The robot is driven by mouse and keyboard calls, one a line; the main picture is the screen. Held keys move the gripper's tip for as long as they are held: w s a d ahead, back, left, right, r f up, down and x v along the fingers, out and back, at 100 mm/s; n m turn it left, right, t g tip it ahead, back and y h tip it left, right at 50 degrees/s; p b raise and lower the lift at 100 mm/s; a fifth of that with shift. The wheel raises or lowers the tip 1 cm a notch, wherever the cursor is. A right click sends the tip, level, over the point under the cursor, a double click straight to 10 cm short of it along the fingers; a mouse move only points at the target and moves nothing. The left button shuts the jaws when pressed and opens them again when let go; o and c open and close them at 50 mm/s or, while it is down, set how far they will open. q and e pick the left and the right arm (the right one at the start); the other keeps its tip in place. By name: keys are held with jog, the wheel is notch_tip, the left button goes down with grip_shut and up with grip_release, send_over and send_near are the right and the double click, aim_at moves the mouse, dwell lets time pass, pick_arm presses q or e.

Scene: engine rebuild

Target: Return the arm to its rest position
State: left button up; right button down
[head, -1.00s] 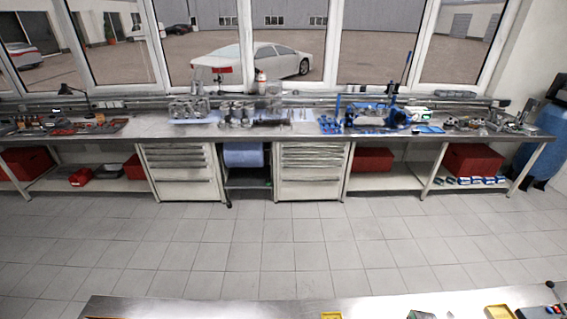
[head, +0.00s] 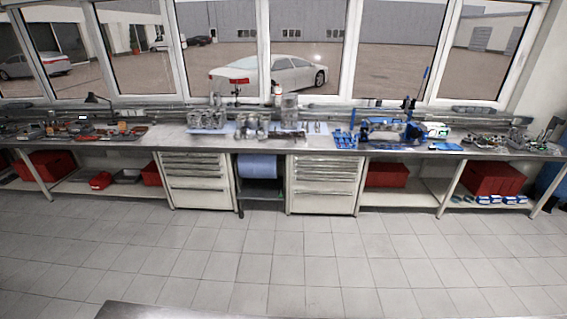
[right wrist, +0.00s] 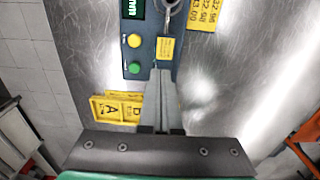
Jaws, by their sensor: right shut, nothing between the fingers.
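My right gripper (right wrist: 161,78) shows in the right wrist view with its two grey fingers closed together and nothing between them. The fingertips are over or beside a dark blue control box (right wrist: 146,62) with a yellow and a green button; I cannot tell whether they touch it. Neither arm shows in the head view. My left gripper is not in view.
In the right wrist view, yellow labelled pieces (right wrist: 116,108) lie on a scratched metal table (right wrist: 90,50). In the head view, a long workbench (head: 140,143) with drawers and engine parts stands under windows. Tiled floor (head: 290,260) before it is clear.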

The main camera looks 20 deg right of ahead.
pick_arm(q)
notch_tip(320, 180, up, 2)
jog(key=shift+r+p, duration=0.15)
jog(key=shift+p, duration=0.45)
pick_arm(e)
notch_tip(320, 180, up, 2)
jog(key=shift+r, duration=0.15)
